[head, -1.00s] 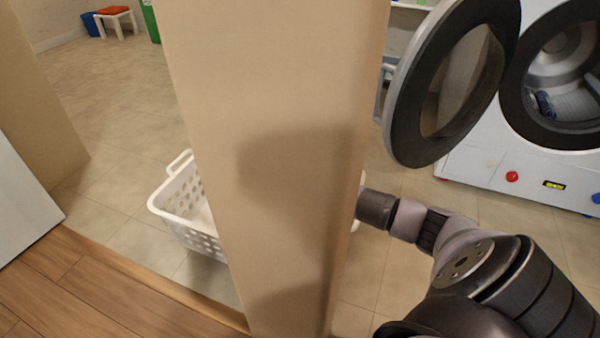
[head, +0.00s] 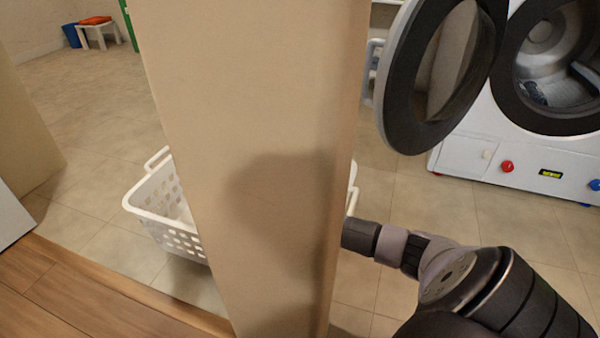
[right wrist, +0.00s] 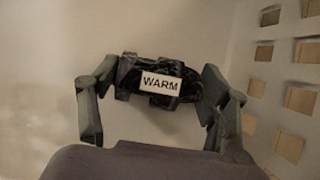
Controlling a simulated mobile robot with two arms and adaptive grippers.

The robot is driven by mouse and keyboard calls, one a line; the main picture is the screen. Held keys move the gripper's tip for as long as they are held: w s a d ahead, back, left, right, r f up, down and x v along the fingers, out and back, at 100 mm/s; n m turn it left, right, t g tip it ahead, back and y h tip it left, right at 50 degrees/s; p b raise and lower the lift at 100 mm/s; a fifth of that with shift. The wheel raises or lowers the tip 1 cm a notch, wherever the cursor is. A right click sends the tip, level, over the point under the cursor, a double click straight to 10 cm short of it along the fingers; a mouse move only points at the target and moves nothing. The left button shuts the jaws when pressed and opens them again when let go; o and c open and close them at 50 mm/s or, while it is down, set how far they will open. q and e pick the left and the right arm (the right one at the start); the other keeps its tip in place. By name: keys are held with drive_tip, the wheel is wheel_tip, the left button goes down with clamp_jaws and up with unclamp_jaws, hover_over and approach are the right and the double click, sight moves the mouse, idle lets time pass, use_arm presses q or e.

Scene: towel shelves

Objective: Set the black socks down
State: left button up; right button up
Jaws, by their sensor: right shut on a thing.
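The black socks (right wrist: 131,75) are a dark bundle with a white label reading "WARM" in the right wrist view. My right gripper (right wrist: 160,92) is shut on the socks, one finger at each side. White walls surround it, and the holed wall of the laundry basket (right wrist: 290,75) is at the right. In the head view the white laundry basket (head: 160,212) stands on the tiled floor, partly hidden by a beige wall post. My right arm reaches behind that post, so its gripper and the socks are hidden there. My left gripper is not in view.
The beige wall post (head: 250,130) stands upright right in front of me. A washing machine (head: 465,155) with its round door (head: 395,105) swung open is at the right. A small white table (head: 98,30) is far back left. Tiled floor is free at the left.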

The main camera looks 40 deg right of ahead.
drive_tip(key=o, duration=1.2)
drive_tip(key=shift+p+v, duration=3.8)
drive_tip(key=shift+v, duration=2.2)
drive_tip(key=shift+r, duration=0.1)
